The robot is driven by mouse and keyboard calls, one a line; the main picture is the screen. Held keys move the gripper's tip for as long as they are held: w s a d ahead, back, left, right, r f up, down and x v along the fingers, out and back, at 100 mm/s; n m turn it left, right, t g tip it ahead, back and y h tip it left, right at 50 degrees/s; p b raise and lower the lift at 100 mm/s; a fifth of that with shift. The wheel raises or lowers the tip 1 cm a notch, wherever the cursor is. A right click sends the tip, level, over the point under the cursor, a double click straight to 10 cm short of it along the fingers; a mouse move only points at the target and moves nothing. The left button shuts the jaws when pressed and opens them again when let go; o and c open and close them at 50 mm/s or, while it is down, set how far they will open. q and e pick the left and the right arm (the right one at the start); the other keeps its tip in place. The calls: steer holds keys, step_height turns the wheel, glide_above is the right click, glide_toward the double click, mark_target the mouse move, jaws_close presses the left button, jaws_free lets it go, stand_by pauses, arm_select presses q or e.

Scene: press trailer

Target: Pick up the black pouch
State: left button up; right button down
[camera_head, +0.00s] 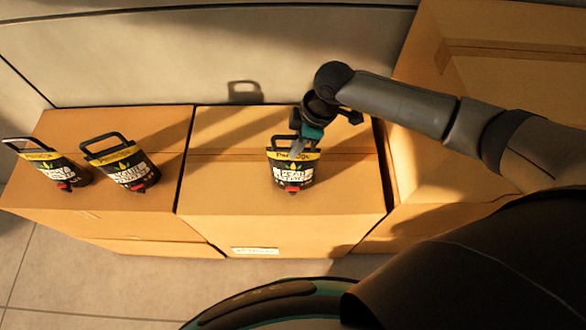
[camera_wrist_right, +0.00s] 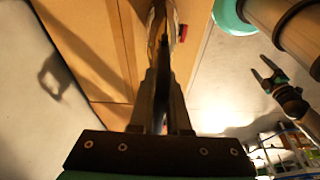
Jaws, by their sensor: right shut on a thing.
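A black pouch (camera_head: 292,173) with a yellow band, a black loop handle and a red cap hangs upright over the middle cardboard box (camera_head: 345,195). My right gripper (camera_head: 297,146) comes down from above and is shut on the pouch's upper part near the handle. In the right wrist view the pouch (camera_wrist_right: 163,20) shows edge-on beyond the fingers. I cannot tell how far its bottom is from the box top. My left gripper (camera_wrist_right: 270,80) shows only in the right wrist view, with its fingers apart and nothing between them.
Two similar pouches stand on the left box, one at the far left (camera_head: 60,168) and one beside it (camera_head: 128,167). A taller box (camera_head: 480,75) rises at the right, under my right arm. A wall (camera_head: 200,50) runs behind, with a handle-shaped shadow on it.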

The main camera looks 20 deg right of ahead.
stand_by(0.5)
steer(key=shift+w+r, duration=0.1)
steer(key=shift+w, duration=0.05)
steer(key=shift+a+r, duration=0.1)
steer(key=shift+r, duration=0.8)
step_height(320, 180, up, 18)
steer(key=p, duration=0.3)
steer(key=shift+r, duration=0.15)
stand_by(0.3)
